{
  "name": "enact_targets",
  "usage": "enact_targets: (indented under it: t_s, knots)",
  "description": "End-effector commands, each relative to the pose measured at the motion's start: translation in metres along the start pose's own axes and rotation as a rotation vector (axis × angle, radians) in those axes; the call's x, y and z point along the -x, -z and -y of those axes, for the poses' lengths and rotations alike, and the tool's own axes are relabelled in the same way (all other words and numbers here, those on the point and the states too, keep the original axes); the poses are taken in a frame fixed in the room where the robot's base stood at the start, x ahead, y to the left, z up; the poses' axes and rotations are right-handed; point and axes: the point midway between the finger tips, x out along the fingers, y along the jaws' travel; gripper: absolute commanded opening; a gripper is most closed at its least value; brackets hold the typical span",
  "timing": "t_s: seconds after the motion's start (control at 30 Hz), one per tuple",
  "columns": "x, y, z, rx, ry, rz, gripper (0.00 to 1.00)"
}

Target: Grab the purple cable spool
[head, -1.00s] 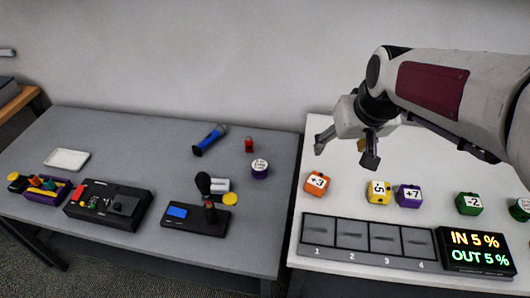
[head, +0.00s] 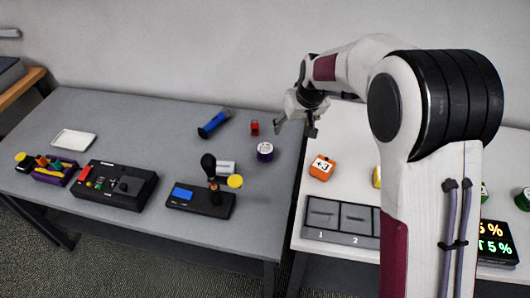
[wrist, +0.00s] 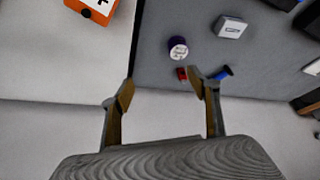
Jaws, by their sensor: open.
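The purple cable spool (head: 265,152) stands on the grey table near its right edge, with a white labelled top. In the wrist view the spool (wrist: 177,52) is ahead of the fingertips and apart from them. My gripper (head: 296,128) is open and empty, up and to the right of the spool in the head view, around the gap between the two tables. Both fingers of my gripper (wrist: 160,90) show spread in the wrist view.
A red object (head: 254,128) and a blue cylindrical tool (head: 214,124) lie behind the spool. A white box (head: 226,168) and a black device with a blue screen (head: 200,199) are to its left. An orange cube (head: 322,167) sits on the white table (head: 310,232).

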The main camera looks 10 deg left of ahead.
Motion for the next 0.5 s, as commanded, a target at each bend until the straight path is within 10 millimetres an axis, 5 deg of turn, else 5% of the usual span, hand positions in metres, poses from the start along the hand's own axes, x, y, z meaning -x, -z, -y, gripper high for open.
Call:
enact_targets:
  t_s: [0.5]
  knots:
    - [-0.118, 0.011, 0.041, 0.083, 0.034, 0.013, 0.61]
